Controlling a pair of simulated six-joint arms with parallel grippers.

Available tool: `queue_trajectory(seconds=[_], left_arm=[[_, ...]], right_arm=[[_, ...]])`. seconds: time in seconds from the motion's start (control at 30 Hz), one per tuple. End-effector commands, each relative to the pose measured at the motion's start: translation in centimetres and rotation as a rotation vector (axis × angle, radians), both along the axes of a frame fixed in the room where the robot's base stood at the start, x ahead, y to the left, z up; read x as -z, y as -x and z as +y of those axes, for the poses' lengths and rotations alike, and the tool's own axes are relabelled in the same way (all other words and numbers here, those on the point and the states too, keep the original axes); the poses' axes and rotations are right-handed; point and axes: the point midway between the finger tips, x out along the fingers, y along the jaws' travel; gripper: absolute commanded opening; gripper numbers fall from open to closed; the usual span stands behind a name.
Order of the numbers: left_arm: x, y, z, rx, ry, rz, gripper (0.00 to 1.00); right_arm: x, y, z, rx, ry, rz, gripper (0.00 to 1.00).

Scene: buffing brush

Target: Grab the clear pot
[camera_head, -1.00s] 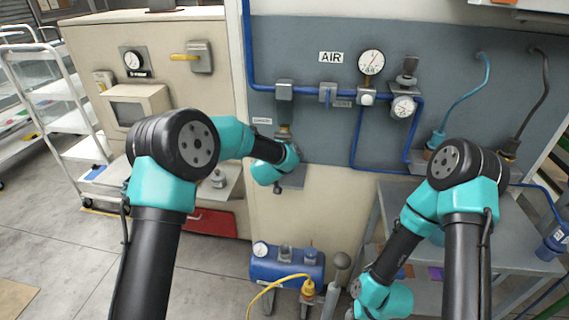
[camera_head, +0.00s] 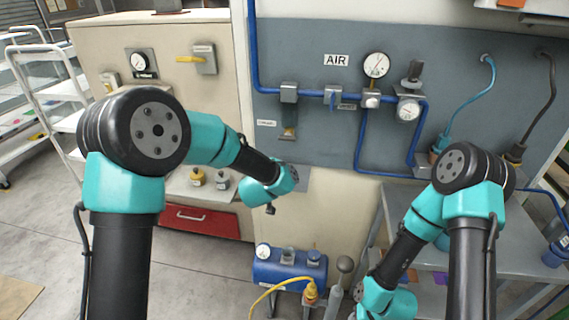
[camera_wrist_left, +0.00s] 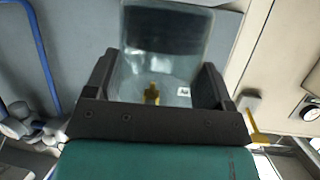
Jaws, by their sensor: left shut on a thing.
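The clear pot (camera_wrist_left: 165,45) is a see-through cup with a small brass fitting (camera_wrist_left: 152,95) at its bottom and a small white label. In the left wrist view it sits between the two dark fingers of my left gripper (camera_wrist_left: 155,88), which is shut on it. In the head view my left arm's wrist (camera_head: 268,188) hangs in front of the panel's lower edge, below the fitting (camera_head: 288,112) with a brownish part hanging from it. The pot is hidden there behind the wrist. My right arm's wrist (camera_head: 385,300) is low at the right; its jaws do not show.
Blue pipe, gauges (camera_head: 376,65) and valves line the grey panel (camera_head: 440,60) above. A blue tank (camera_head: 288,268) with a yellow hose stands below my left wrist. A red drawer (camera_head: 200,220) is at the left and a grey bench (camera_head: 470,245) at the right.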

Motion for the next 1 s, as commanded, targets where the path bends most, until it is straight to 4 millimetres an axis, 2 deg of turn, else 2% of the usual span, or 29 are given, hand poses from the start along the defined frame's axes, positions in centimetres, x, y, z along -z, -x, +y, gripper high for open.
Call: queue_trajectory(seconds=[0.03, 0.2, 0.4, 0.57, 1.0], left_arm=[[-0.1, 1.3, 0.4, 0.0, 0.0, 0.001, 0.5], [0.0, 4.6, 1.4, 0.001, 0.0, 0.0, 0.5], [0.0, 7.1, 2.2, 0.0, 0.0, 0.0, 0.5], [-0.1, 7.7, 2.4, 0.0, 0.001, -0.001, 0.5], [0.0, 7.8, 2.5, 0.0, 0.001, -0.001, 0.5]], right_arm=[[0.0, 0.0, 0.0, 0.0, 0.0, 0.0, 0.43], [0.0, 0.0, 0.0, 0.0, 0.0, 0.0, 0.43], [0.0, 0.0, 0.0, 0.0, 0.0, 0.0, 0.43], [0.0, 0.0, 0.0, 0.0, 0.0, 0.0, 0.43], [0.0, 0.0, 0.0, 0.0, 0.0, 0.0, 0.43]])
